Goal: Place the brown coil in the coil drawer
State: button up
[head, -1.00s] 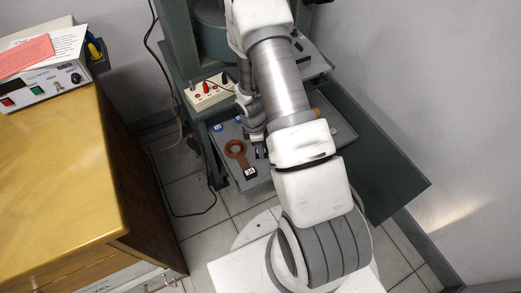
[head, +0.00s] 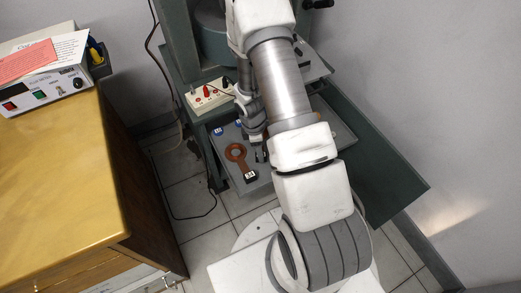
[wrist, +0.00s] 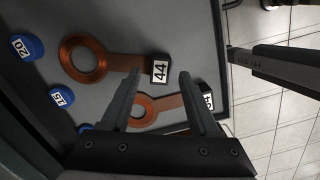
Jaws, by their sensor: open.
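A brown ring coil (head: 238,152) with a straight handle and a number tag lies in the open grey drawer (head: 226,172) in the head view. The wrist view shows two such coils lying flat. One coil (wrist: 84,58) has a tag reading 44. The second coil (wrist: 139,113) is partly hidden behind my fingers, and its tag is partly covered. My gripper (wrist: 160,75) is open and empty, with its fingers over the second coil's handle. In the head view my gripper (head: 259,151) is low over the drawer, mostly hidden by my arm.
Blue round pieces marked 20 (wrist: 27,47) and 15 (wrist: 62,97) sit in the drawer beside the coils. A white box with red knobs (head: 208,97) stands behind the drawer. A yellow-topped desk (head: 60,180) is at left. Tiled floor lies in front.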

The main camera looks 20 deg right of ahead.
jog(key=r, duration=0.2)
jog(key=r+p, duration=0.1)
jog(key=r, duration=0.3)
jog(key=shift+w+a+p, duration=0.1)
jog(key=shift+a+p, duration=0.25)
jog(key=shift+p, duration=0.05)
jog(key=shift+f, duration=0.1)
